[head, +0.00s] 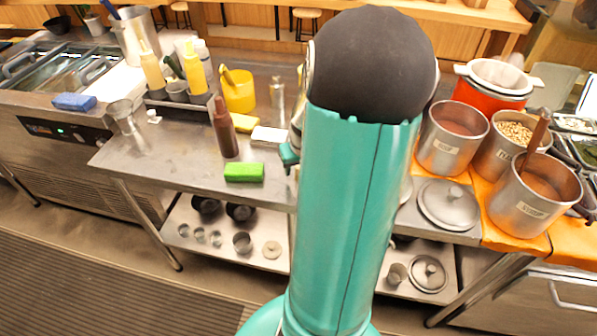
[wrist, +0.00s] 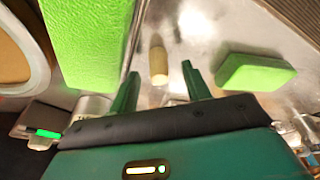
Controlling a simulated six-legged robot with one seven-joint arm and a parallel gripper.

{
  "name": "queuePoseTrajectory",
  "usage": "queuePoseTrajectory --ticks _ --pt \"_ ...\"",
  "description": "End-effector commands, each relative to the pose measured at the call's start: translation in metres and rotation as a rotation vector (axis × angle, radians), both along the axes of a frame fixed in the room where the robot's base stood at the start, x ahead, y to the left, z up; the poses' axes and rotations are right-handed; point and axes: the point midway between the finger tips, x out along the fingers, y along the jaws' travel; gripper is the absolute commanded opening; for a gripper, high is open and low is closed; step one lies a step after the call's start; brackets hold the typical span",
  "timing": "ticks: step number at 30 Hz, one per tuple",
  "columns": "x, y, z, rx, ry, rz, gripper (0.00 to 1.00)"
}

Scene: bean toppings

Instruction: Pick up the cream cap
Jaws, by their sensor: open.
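A small tan-cream cylinder (wrist: 158,65), which looks like the cream cap, stands on the metal counter in the wrist view. My gripper (wrist: 161,72) is open, with its two teal fingers on either side of the cap in the picture. The cap appears to be beyond or between the fingertips, and I cannot tell its exact depth. Nothing is held. In the head view my own arm hides the cap and most of the gripper.
In the wrist view a green block (wrist: 257,72) lies right of the cap, and a larger green block (wrist: 85,40) looms at left.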

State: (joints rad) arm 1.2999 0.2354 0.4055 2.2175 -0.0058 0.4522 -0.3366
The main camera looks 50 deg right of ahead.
Motion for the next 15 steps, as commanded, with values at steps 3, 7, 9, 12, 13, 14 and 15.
queuePoseTrajectory --ticks 3,7,9,12,13,14,15 --pt "0.0021 -0.0017 -0.0095 0.001 -0.001 0.000 0.48" --pt "0.0025 -0.0022 -0.0106 -0.001 0.000 0.000 0.48" --pt "0.0023 -0.0021 -0.0105 -0.001 0.000 0.000 0.48" --pt "0.0024 -0.0020 -0.0104 -0.001 0.000 0.000 0.36" --pt "0.0024 -0.0020 -0.0104 -0.001 0.000 0.000 0.30" --pt "0.0024 -0.0020 -0.0104 -0.001 0.000 0.000 0.24" --pt "0.0024 -0.0020 -0.0104 -0.001 0.000 0.000 0.17"
